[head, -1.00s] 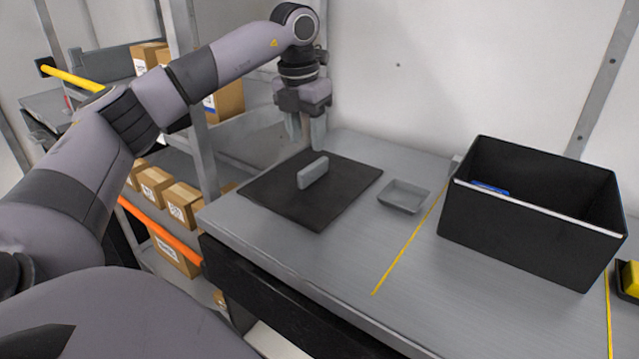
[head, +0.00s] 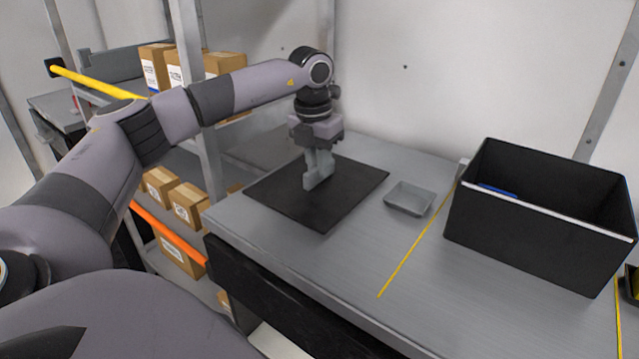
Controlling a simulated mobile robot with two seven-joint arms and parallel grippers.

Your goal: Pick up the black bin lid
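The black bin lid (head: 345,197) lies flat on the grey table, left of the yellow line. A grey upright handle (head: 313,182) stands at its middle. My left gripper (head: 319,167) points down at this handle, its fingers low and overlapping the handle's upper part in the head view. The fingers and handle are similar greys, so I cannot tell whether the fingers are closed on it. My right gripper is not in view.
An open black bin (head: 530,225) with a blue item (head: 497,191) inside stands at the right. A small grey tray (head: 409,198) sits between lid and bin. Shelves with cardboard boxes (head: 187,203) stand left of the table. The table front is clear.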

